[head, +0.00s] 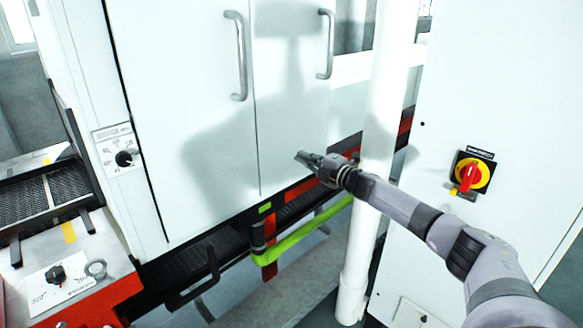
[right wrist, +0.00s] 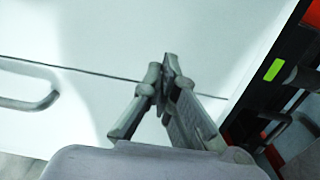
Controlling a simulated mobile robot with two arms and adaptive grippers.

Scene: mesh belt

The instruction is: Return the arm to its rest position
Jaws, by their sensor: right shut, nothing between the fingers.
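My right arm comes in from the lower right of the head view. Its gripper (head: 303,157) is in front of the lower part of the white cabinet doors, near the seam between them. In the right wrist view the fingertips (right wrist: 168,72) are together and hold nothing. Whether the fingers touch the door cannot be told. My left arm and gripper are not in view.
A white vertical post (head: 382,110) stands just behind my right forearm. A white panel with a red and yellow rotary switch (head: 470,173) is at the right. Door handles (head: 238,55), a green bar (head: 300,236) and a mesh belt (head: 45,197) are nearby.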

